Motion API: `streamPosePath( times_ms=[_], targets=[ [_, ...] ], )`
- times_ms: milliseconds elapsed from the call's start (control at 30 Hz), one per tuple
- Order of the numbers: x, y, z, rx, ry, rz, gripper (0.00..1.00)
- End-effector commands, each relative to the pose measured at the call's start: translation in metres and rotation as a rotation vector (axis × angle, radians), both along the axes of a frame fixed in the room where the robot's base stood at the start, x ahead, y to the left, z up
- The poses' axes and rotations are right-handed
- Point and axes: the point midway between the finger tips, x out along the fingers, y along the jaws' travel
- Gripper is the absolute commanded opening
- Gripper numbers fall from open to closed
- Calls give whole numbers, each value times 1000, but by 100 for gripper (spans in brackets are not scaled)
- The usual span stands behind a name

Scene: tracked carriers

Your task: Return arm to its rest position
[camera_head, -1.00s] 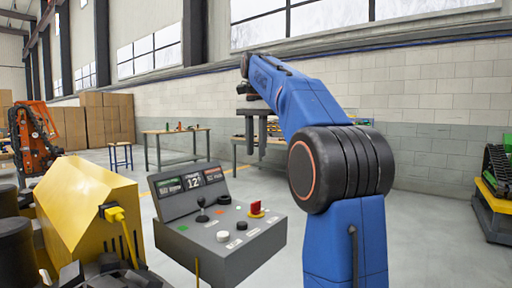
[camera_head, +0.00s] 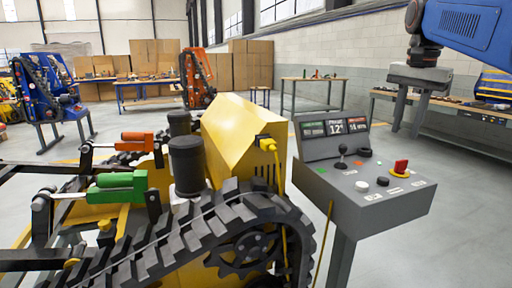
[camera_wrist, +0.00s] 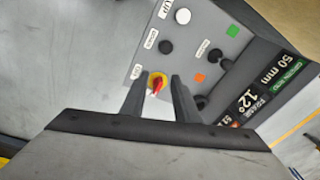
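My gripper (camera_head: 409,132) is at the upper right of the head view, with its two grey fingers hanging down and apart. Nothing is held between them. The fingers also show in the wrist view (camera_wrist: 160,80), with a clear gap between them. My blue arm runs out of the head view at the top right, so most of it is hidden. The gripper is above and behind the grey control console (camera_head: 375,208) in the picture, apart from it. In the wrist view the red switch (camera_wrist: 156,86) on its yellow base shows beyond the gap between the fingertips.
A yellow tracked carrier (camera_head: 235,140) with a black track and green and red cylinders fills the left front. Workbenches (camera_head: 313,80) stand along the wall. A blue machine (camera_head: 50,95), an orange machine (camera_head: 197,80) and cardboard boxes (camera_head: 250,62) are farther back. Floor right of the console is clear.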

Motion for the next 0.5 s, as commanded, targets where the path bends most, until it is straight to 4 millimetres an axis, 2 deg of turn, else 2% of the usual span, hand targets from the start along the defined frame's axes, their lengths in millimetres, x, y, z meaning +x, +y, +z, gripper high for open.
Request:
streamPosePath(
  times_ms=[33,267,500],
  targets=[
    [-14,9,-10,-6,-13,44,28],
    [-63,39,-65,-43,-76,244,28],
    [-118,65,-134,-87,-139,448,28]
  ],
)
